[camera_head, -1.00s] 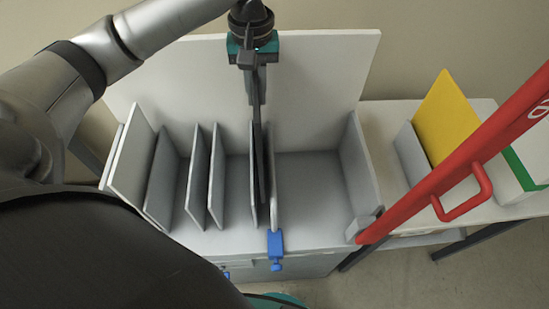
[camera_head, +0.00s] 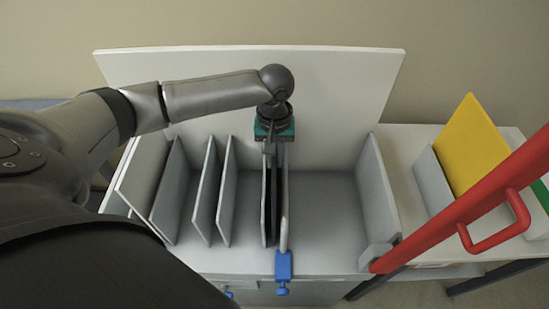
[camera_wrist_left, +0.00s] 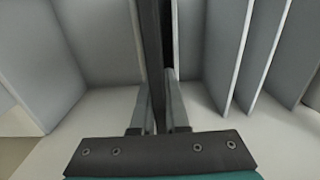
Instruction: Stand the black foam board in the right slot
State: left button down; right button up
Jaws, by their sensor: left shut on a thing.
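The black foam board (camera_head: 273,205) is upright and edge-on in the narrow slot between two close grey dividers of the rack (camera_head: 325,262). Its lower edge is hidden, so I cannot tell whether it touches the slot floor. My left gripper (camera_head: 271,150) is above this slot, shut on the board's upper part. In the left wrist view the dark board (camera_wrist_left: 151,45) stands between my two fingers (camera_wrist_left: 158,115), with pale dividers close on both sides. My right gripper is not in view.
More upright dividers (camera_head: 205,190) stand left of the slot. A wide empty compartment (camera_head: 325,210) lies to its right. A blue clamp (camera_head: 283,270) sits at the front edge. A red bar with a handle (camera_head: 490,195) crosses the right side, before a yellow panel (camera_head: 470,145).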

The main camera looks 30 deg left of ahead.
pick_arm(q)
jog(key=c, duration=0.9)
grip_release()
jog(key=shift+f, duration=0.1)
notch_tip(320, 180, up, 12)
jog(key=shift+r+p, duration=0.2)
jog(key=shift+p, duration=0.95)
